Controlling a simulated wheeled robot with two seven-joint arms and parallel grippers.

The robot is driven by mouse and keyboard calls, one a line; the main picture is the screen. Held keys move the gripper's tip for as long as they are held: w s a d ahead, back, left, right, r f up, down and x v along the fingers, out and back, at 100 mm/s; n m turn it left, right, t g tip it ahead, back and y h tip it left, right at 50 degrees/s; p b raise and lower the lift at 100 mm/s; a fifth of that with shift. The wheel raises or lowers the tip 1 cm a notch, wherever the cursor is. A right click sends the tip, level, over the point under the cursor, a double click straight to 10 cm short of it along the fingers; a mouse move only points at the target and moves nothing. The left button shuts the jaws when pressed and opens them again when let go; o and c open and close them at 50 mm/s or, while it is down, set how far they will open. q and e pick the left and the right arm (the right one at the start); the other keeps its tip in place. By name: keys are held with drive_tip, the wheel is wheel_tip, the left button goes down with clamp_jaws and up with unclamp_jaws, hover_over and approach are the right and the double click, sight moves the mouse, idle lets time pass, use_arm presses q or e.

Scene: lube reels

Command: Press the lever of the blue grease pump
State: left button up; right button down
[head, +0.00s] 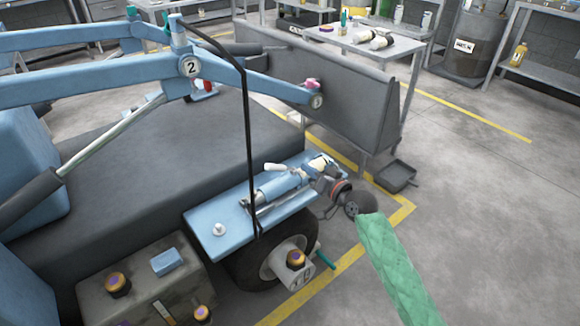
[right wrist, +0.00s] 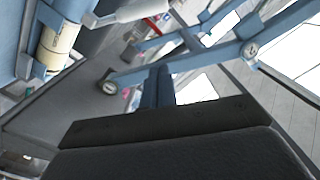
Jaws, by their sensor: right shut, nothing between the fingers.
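The blue grease pump (head: 280,189) lies on a pale blue plate (head: 205,226) above a wheel in the head view. A pale, white-ended handle (head: 274,168) beside its barrel looks like the lever. A cream cylinder with a label (head: 322,164) is at the pump's right end; a similar cream cylinder (right wrist: 56,46) shows at upper left in the right wrist view. My right gripper (head: 322,184) is shut and empty, close to the pump's right end; contact cannot be told. The lever is not clear in the wrist view. My left gripper is not in view.
Blue boom arms (head: 95,80) cross the upper left, and a black hose (head: 248,150) hangs in front of the plate. A grey box with knobs (head: 140,280) stands lower left. A grey tray (head: 397,176) lies on the floor. The floor at right is clear.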

hover_over(280, 168)
drive_tip(key=s+d, duration=0.2)
drive_tip(key=d, duration=0.1)
drive_tip(key=shift+a+f, duration=0.65)
drive_tip(key=shift+f, duration=0.3)
drive_tip(key=shift+a+f, duration=0.6)
drive_tip(key=shift+f, duration=0.3)
drive_tip(key=shift+s+f, duration=0.1)
